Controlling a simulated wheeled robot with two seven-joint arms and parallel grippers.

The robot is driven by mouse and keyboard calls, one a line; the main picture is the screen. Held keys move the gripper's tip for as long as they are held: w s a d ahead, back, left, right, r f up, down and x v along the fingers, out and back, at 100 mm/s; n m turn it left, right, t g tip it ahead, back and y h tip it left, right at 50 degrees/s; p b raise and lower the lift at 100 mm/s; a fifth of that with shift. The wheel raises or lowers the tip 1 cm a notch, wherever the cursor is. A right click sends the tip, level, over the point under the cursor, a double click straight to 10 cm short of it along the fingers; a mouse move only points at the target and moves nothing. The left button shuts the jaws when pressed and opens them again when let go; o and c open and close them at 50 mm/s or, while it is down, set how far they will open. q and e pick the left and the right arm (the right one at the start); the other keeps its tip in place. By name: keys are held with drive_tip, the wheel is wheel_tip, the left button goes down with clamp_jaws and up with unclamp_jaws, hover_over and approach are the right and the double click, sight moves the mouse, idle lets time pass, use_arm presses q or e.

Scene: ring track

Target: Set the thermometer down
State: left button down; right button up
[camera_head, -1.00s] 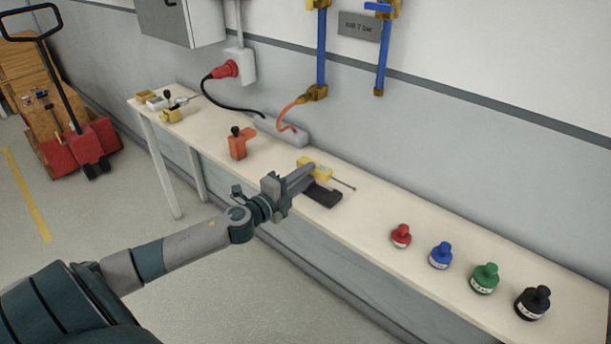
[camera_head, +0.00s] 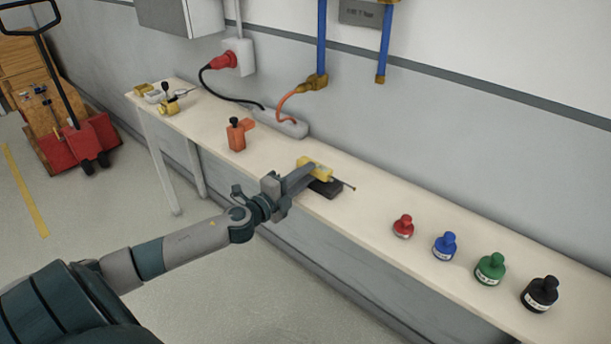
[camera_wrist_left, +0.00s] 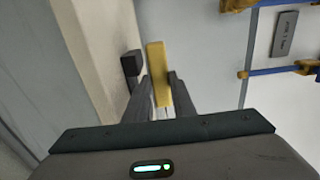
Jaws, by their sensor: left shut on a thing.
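The thermometer has a yellow body (camera_head: 318,167) and a thin dark probe that points right in the head view. In the left wrist view the yellow body (camera_wrist_left: 157,75) stands between the two fingers of my gripper (camera_wrist_left: 160,95). A flat black block (camera_head: 326,188) is on the bench just below and beside the thermometer. I cannot tell whether the thermometer touches the block or the bench. My right gripper is not in view.
Red (camera_head: 403,227), blue (camera_head: 445,246), green (camera_head: 490,269) and black (camera_head: 540,294) bottles stand to the right. An orange tool (camera_head: 238,135) and a power strip (camera_head: 282,123) with cables are to the left. Bench between thermometer and red bottle is clear.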

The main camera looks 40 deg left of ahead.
use_arm(q)
drive_tip(key=shift+f+b, duration=0.5)
drive_tip(key=shift+f, duration=0.1)
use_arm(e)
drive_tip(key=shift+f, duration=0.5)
use_arm(q)
drive_tip(key=c, duration=1.4)
unclamp_jaws()
drive_tip(key=shift+s+d+f, duration=0.1)
drive_tip(key=shift+f, duration=0.1)
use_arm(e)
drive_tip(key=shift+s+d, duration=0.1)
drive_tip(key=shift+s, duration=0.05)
use_arm(q)
drive_tip(key=shift+s+f, duration=0.15)
drive_tip(key=shift+s, duration=0.15)
drive_tip(key=s+a+r+b, duration=0.1)
drive_tip(key=s+b, duration=0.1)
drive_tip(key=s, duration=1.4)
drive_tip(key=shift+s+a, duration=0.25)
drive_tip(key=shift+s, duration=0.05)
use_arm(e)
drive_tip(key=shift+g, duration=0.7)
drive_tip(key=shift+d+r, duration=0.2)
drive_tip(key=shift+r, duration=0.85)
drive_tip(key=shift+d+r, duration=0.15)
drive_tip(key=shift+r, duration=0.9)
